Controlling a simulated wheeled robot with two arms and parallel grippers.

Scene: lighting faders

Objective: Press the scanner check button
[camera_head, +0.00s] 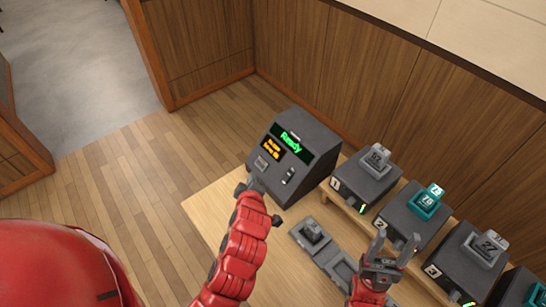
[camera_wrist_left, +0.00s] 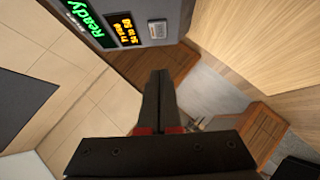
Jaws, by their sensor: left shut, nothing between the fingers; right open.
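The dark grey scanner box (camera_head: 318,132) stands on the wooden table with a green "Ready" display (camera_head: 291,143) and a smaller orange text display (camera_head: 271,150). A light grey button plate (camera_head: 261,163) sits below the orange text; it also shows in the left wrist view (camera_wrist_left: 157,28). A dark slot or switch with a light part (camera_head: 289,176) is to its right. My left gripper (camera_head: 252,183) is shut and empty, just in front of the button; contact cannot be told in the head view. In the left wrist view its fingers (camera_wrist_left: 160,80) appear apart from the button. My right gripper (camera_head: 395,243) is open and empty.
Several dark numbered units with fader-like blocks stand on a raised shelf, including unit 1 (camera_head: 365,180) and a teal block (camera_head: 428,200). A grey tray (camera_head: 322,252) with a small grey block (camera_head: 312,231) lies before them. A wood-panelled wall (camera_head: 375,80) is behind.

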